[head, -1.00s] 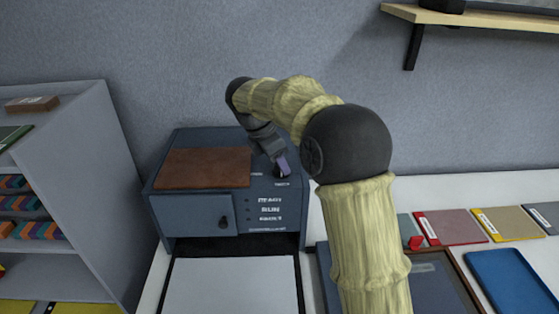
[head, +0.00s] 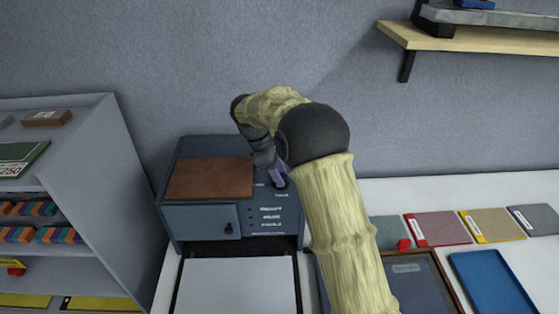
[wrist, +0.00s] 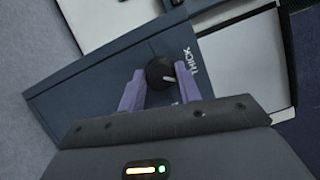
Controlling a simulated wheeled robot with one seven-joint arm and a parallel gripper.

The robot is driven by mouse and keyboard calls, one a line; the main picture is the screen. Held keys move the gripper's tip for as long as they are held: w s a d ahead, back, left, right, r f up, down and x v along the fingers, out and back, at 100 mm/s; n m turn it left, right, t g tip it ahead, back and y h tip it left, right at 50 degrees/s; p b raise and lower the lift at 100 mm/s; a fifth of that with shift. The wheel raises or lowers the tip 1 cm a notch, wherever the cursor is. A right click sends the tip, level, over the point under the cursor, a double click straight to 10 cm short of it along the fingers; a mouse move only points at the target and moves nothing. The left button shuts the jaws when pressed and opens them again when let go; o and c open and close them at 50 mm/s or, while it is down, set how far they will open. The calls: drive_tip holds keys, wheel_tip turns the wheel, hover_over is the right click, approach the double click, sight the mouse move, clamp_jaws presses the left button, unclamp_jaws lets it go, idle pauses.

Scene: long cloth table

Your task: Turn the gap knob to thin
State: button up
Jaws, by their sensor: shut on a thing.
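The gap knob is a round black knob (wrist: 158,70) with a short white pointer mark, on the blue-grey machine (head: 190,222). In the wrist view the word THICK (wrist: 189,60) is printed just right of it, and the mark points toward the lower right. My gripper (wrist: 160,76) has its two purple fingers on either side of the knob, shut on it. In the head view my gripper (head: 278,177) is at the machine's upper right, where it mostly hides the knob. I cannot see a thin label clearly.
A brown pad (head: 210,179) lies on the machine top, and a white sheet (head: 238,286) lies in front. A grey shelf unit (head: 85,150) stands left. Coloured cards (head: 438,228) and a blue tray (head: 490,282) lie right. A wooden shelf (head: 480,39) is on the wall.

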drive_tip(key=m+p, duration=0.1)
drive_tip(key=m, duration=0.1)
drive_tip(key=m+g+p, duration=0.1)
drive_tip(key=p, duration=0.1)
drive_tip(key=m+g+y+p, duration=0.1)
drive_tip(key=m+p, duration=0.1)
drive_tip(key=shift+w+r+m, duration=0.2)
drive_tip(key=shift+r+m, duration=0.05)
drive_tip(key=shift+m, duration=0.05)
drive_tip(key=m+y+p, duration=0.1)
drive_tip(key=m, duration=0.1)
drive_tip(key=m+g+p, duration=0.1)
drive_tip(key=m+p, duration=0.1)
drive_tip(key=m, duration=0.1)
drive_tip(key=shift+w+d+f+m+y, duration=0.1)
drive_tip(key=shift+f+m+y, duration=0.05)
drive_tip(key=shift+m+y, duration=0.2)
drive_tip(key=o, duration=1)
drive_tip(key=shift+f, duration=0.1)
drive_tip(key=shift+c, duration=0.2)
